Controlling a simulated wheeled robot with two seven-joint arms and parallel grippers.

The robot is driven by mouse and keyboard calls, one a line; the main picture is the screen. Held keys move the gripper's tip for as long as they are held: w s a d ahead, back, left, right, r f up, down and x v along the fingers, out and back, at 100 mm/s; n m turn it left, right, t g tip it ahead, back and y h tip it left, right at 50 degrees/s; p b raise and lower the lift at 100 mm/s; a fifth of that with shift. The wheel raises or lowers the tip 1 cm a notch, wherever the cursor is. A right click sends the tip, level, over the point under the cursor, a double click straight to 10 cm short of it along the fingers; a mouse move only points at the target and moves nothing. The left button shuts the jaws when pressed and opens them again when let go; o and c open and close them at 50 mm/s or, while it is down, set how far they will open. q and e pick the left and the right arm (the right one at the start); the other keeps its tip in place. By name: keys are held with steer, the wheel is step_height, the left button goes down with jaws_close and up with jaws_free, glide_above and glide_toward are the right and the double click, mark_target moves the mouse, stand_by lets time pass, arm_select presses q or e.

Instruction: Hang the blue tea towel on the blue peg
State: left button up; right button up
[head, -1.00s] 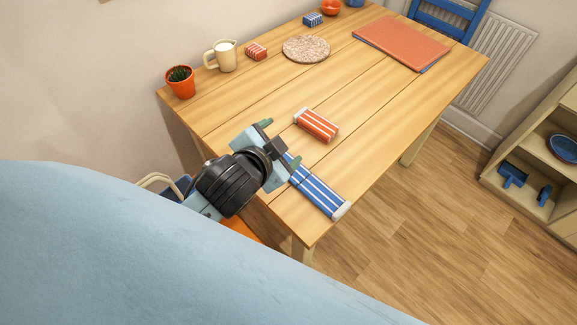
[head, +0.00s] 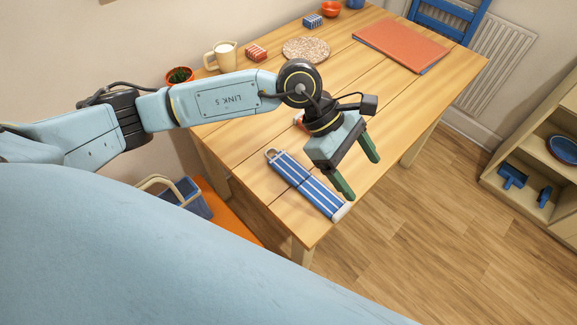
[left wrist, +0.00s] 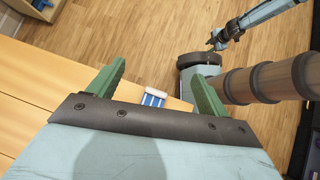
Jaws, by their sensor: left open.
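The blue tea towel (head: 306,184) is rolled or folded, blue with white stripes, and lies near the front corner of the wooden table. A pale loop shows at its far left end. My left gripper (head: 361,173) is open and empty, with green fingers, just above and to the right of the towel. In the left wrist view the towel's white end (left wrist: 155,94) shows between the two open fingers (left wrist: 155,90). No blue peg is in view.
The wooden table (head: 240,135) also holds an orange striped towel, mostly hidden behind my left gripper, a mug (head: 221,55), a plant pot (head: 180,75), a round mat (head: 306,50) and an orange folder (head: 401,43). A shelf (head: 520,150) stands at the right.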

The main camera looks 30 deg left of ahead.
arm_select(q)
steer(key=w+a+f+m+y, duration=0.1)
steer(key=w+a+y, duration=0.15)
steer(key=a, duration=0.35)
steer(key=w+a+f+t+y, duration=0.1)
steer(key=a+y, duration=0.2)
steer(key=a, duration=0.2)
steer(key=w+a+f+m+y, duration=0.1)
steer(key=w+a+y, duration=0.15)
steer(key=a, duration=0.35)
glide_above(289, 166)
steer(key=shift+y, duration=0.4)
steer(key=f, duration=0.6)
steer(key=shift+w+f+b, duration=0.2)
steer(key=shift+f+b, duration=0.1)
steer(key=shift+f, duration=0.1)
steer(key=shift+s+f, duration=0.2)
steer(key=shift+f, duration=2.75)
steer(key=shift+c, duration=0.5)
steer(key=c, duration=1)
